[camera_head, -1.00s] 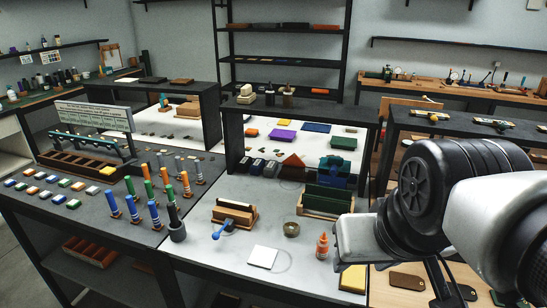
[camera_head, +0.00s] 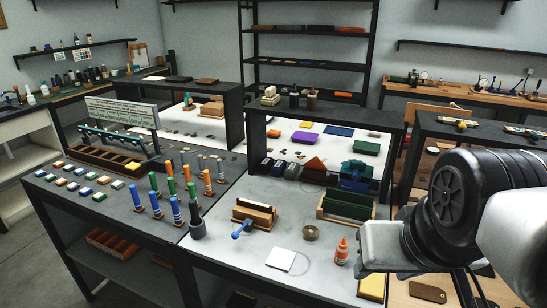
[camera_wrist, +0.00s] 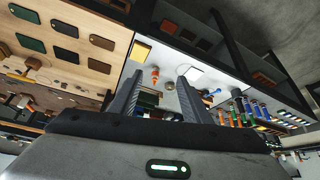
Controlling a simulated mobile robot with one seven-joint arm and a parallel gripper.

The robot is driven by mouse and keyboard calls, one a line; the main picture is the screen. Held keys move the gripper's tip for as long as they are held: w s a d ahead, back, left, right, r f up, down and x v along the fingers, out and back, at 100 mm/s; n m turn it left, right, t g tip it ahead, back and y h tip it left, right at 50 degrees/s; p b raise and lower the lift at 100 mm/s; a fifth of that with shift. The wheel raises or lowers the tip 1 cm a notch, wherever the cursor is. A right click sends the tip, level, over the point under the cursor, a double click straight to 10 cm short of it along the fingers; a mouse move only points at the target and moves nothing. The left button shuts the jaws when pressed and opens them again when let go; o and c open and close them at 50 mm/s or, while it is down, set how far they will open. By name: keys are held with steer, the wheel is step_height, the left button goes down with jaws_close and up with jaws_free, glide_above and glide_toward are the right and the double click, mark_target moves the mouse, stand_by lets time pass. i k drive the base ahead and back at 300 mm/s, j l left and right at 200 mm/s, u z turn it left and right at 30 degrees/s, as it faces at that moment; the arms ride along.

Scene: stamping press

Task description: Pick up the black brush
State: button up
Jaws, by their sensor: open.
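A dark, narrow upright piece with a black top (camera_head: 196,220) stands in a dark round base near the front left corner of the white table; it may be the black brush, but I cannot tell for sure. My gripper (camera_wrist: 160,74) shows in the wrist view with its two fingers apart and nothing between them. It is above the worktable area, well away from the dark piece. In the head view my arm fills the right side and the fingers are hidden.
A white square (camera_head: 280,259), a small bowl (camera_head: 311,233), an orange bottle (camera_head: 342,251) and a wooden block with a blue-handled tool (camera_head: 242,229) lie on the white table. Several blue, green and orange tools stand on the dark table (camera_head: 90,215) at left.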

mark_target(193, 204)
steer(key=k+j, duration=0.1)
steer(key=j, duration=0.2)
steer(key=k+j, duration=0.15)
steer(key=j, duration=0.15)
steer(key=k+j, duration=0.1)
steer(key=j, duration=0.2)
steer(key=i+j, duration=0.1)
steer(key=j, duration=0.25)
steer(key=i+j, duration=0.15)
steer(key=j, duration=0.2)
steer(key=i+j, duration=0.1)
steer(key=j, duration=0.25)
steer(key=i+j, duration=0.2)
steer(key=i, duration=0.3)
